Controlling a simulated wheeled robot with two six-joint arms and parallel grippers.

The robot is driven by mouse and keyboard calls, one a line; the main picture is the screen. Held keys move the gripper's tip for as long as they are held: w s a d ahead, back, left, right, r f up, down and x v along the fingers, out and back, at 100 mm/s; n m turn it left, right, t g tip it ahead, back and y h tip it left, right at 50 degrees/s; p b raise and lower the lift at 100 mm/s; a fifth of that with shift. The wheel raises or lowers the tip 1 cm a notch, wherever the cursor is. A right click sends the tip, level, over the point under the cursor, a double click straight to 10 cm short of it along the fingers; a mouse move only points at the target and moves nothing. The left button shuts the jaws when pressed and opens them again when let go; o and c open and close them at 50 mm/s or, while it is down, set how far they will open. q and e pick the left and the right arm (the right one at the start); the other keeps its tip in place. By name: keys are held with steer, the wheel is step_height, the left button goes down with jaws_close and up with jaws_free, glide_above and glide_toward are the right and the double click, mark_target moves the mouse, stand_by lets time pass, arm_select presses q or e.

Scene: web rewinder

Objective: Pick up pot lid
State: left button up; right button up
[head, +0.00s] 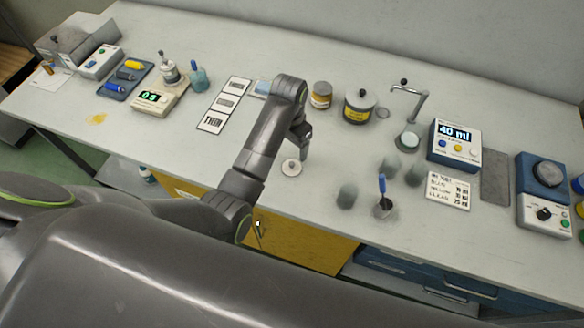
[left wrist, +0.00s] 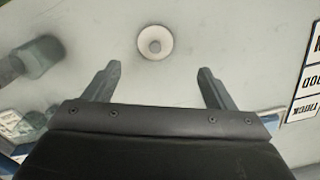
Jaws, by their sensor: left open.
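The pot lid (head: 291,167) looks like a small pale disc with a grey round knob at its middle. It lies flat on the pale bench, near the front edge. My left gripper (head: 303,143) hangs above and just behind it in the head view. In the left wrist view the lid (left wrist: 155,43) shows past the fingertips, roughly centred between the two spread fingers of my left gripper (left wrist: 160,69). Nothing is between the fingers and they are apart from the lid. My right gripper is not in view.
A yellow-labelled pot (head: 359,107) and a small jar (head: 320,96) stand behind the gripper. Dark translucent cups (head: 346,196) and a cup with a blue-handled tool (head: 384,206) stand to the right. Label cards (head: 223,104) lie left. The bench around the lid is clear.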

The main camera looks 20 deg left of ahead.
mark_target(292, 164)
arm_select(q)
step_height(292, 164, down, 4)
steer(key=shift+r, duration=0.15)
steer(key=shift+s+d+f+p, duration=0.1)
steer(key=shift+f+p, duration=0.1)
steer(key=shift+f, duration=0.7)
steer(key=shift+d+f+p, duration=0.15)
steer(key=shift+f+p, duration=0.1)
steer(key=shift+f, duration=0.6)
steer(key=shift+s+d+f+p, duration=0.1)
steer(key=shift+f+p, duration=0.1)
steer(key=shift+f, duration=0.7)
steer(key=shift+c, duration=0.4)
steer(key=c, duration=1)
